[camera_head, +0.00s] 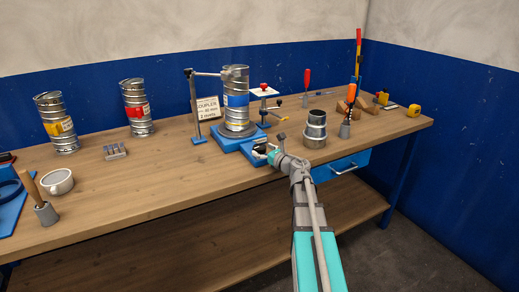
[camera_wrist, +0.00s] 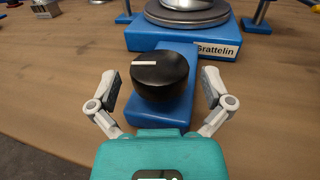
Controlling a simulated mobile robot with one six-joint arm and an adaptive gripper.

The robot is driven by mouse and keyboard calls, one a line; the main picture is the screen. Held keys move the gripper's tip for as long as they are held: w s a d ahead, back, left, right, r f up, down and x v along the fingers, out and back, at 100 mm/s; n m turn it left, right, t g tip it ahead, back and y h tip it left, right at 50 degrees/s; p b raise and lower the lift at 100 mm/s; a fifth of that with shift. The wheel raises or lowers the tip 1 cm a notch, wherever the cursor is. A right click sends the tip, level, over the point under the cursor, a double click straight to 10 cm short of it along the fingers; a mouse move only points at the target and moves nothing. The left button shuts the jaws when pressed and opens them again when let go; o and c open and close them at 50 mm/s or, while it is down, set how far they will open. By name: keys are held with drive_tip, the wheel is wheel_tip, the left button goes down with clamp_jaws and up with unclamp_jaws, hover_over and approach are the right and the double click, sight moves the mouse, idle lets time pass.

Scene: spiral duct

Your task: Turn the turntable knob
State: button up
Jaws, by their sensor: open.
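The turntable knob (camera_wrist: 159,76) is a black round knob with a white mark line on its top, pointing left. It sits on a blue block in front of the turntable base in the wrist view. My gripper (camera_wrist: 160,88) is open, with one finger on each side of the knob and visible gaps to it. The turntable (camera_wrist: 188,14) is a grey disc on a blue base labelled "Grattelin". In the head view, my gripper (camera_head: 263,150) is at the front of the blue turntable base (camera_head: 229,140). A duct with a blue band (camera_head: 235,98) stands upright on the turntable.
A stand with a horizontal arm (camera_head: 194,105) reaches the duct's top. Two more ducts, with yellow (camera_head: 58,126) and red (camera_head: 136,112) marks, stand left. A metal reducer (camera_head: 315,130) stands right of my gripper.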

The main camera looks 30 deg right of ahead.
drive_tip(key=v, duration=1)
drive_tip(key=shift+s, duration=0.2)
drive_tip(key=shift+s, duration=0.1)
